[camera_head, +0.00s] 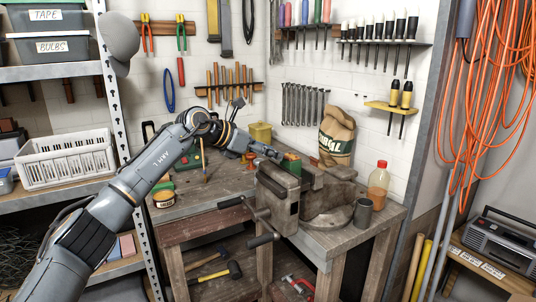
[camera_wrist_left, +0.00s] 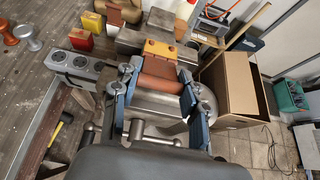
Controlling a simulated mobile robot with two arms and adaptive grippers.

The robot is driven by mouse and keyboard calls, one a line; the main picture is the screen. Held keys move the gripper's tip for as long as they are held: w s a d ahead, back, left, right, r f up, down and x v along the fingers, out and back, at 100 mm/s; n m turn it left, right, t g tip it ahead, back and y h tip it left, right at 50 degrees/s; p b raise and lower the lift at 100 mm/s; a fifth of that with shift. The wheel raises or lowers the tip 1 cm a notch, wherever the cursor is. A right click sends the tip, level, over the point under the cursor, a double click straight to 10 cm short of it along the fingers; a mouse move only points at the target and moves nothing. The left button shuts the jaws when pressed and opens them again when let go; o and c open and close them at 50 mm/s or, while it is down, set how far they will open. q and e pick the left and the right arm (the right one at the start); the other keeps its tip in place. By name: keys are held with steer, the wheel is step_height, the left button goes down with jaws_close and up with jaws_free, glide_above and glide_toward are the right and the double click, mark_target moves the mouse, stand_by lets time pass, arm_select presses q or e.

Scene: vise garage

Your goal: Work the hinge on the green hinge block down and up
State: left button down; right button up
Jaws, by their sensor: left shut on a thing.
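The green hinge block (camera_head: 291,162) sits at the vise (camera_head: 279,193) on the bench, with orange on its near side. In the left wrist view a yellow plate with dark screw holes (camera_wrist_left: 160,49) shows, with a reddish-brown hinge leaf (camera_wrist_left: 160,68) in front of it. My left gripper (camera_head: 278,155) reaches the block from the left. In the left wrist view its blue-grey fingers (camera_wrist_left: 158,82) stand on either side of the brown leaf and are shut on it. The block's green body is hidden there. My right gripper is not in view.
A vise handle (camera_head: 263,241) sticks out in front. An amber bottle (camera_head: 378,180), a grey cup (camera_head: 362,214) and a paper sack (camera_head: 337,137) stand right of and behind the vise. A cardboard box (camera_wrist_left: 229,87) is on the floor.

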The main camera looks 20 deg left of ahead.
arm_select(q)
steer(key=c, duration=0.7)
jaws_free()
steer(key=v, duration=1.2)
steer(key=shift+f, duration=0.1)
